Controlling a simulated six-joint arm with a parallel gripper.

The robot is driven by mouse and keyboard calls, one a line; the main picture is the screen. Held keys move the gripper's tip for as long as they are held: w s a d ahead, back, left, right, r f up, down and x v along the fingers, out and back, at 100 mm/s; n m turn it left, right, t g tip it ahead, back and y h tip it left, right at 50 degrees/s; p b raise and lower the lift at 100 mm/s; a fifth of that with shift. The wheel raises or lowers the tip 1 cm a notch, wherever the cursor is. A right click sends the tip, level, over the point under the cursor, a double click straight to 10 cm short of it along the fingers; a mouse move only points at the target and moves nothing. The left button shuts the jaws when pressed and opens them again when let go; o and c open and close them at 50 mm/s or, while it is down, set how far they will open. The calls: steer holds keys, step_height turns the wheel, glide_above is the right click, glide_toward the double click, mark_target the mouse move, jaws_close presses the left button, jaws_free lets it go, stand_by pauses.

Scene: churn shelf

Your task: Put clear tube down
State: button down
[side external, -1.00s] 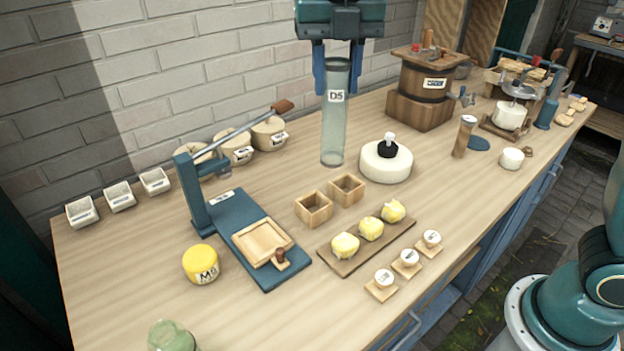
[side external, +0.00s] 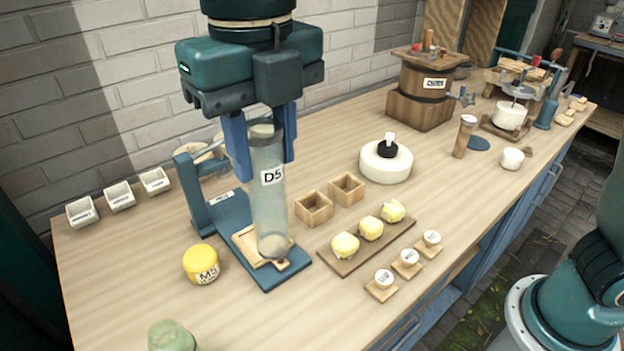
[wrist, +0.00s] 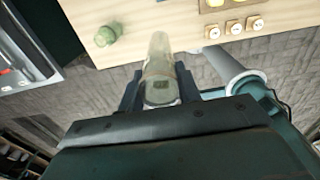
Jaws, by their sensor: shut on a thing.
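The clear tube (side external: 268,205) is a tall see-through cylinder with a white D5 label. It is upright with a slight tilt in the side view. My gripper (side external: 262,145) is shut on its upper part, one blue finger on each side. The tube's lower end appears in front of the blue press base and its wooden tray; whether it touches anything there I cannot tell. In the wrist view the tube (wrist: 159,70) extends away between the fingers of my gripper (wrist: 160,88).
A blue press (side external: 197,205) is partly hidden behind the tube. A yellow M5 cylinder (side external: 201,264) and a green jar (side external: 171,336) stand at the left front. Wooden boxes (side external: 314,208) and a board (side external: 352,262) with yellow lumps are to the right. Front-left tabletop is mostly clear.

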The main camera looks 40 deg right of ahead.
step_height(320, 180, down, 20)
stand_by(1.2)
steer(key=shift+f, duration=0.15)
steer(key=c, duration=1)
jaws_free()
step_height(320, 180, up, 12)
stand_by(0.4)
